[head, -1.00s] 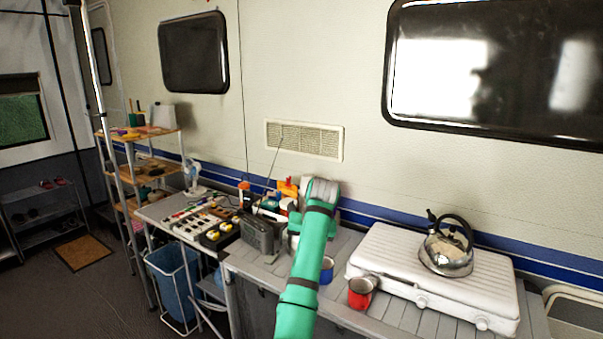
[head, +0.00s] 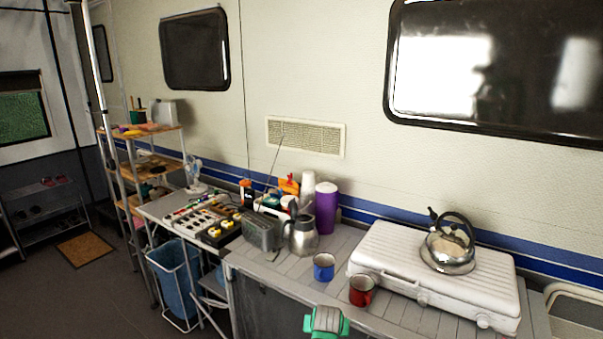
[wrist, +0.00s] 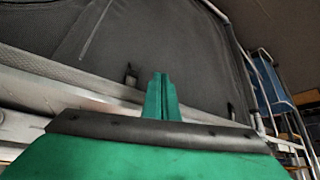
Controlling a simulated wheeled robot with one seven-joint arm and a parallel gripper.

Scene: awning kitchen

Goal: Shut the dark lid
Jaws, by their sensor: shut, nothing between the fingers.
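A large dark panel (head: 268,305) fills the front of the grey slatted table below its top. It is the likeliest dark lid, but I cannot tell for sure, nor how far open it stands. In the wrist view a dark sheet (wrist: 185,50) with a pale rim fills the upper middle. My gripper (wrist: 162,78) is shut and empty in front of it; I cannot tell whether the tips touch it. In the head view only a teal part of my arm shows at the bottom edge, by the table's front; the fingers are out of frame.
On the table (head: 345,243) stand a blue mug (head: 323,268), a red mug (head: 361,291), a steel jug (head: 302,237), a purple tumbler (head: 326,208) and a radio (head: 262,231). A kettle (head: 449,250) sits on a white stove case (head: 395,262). A blue bin (head: 172,278) stands left.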

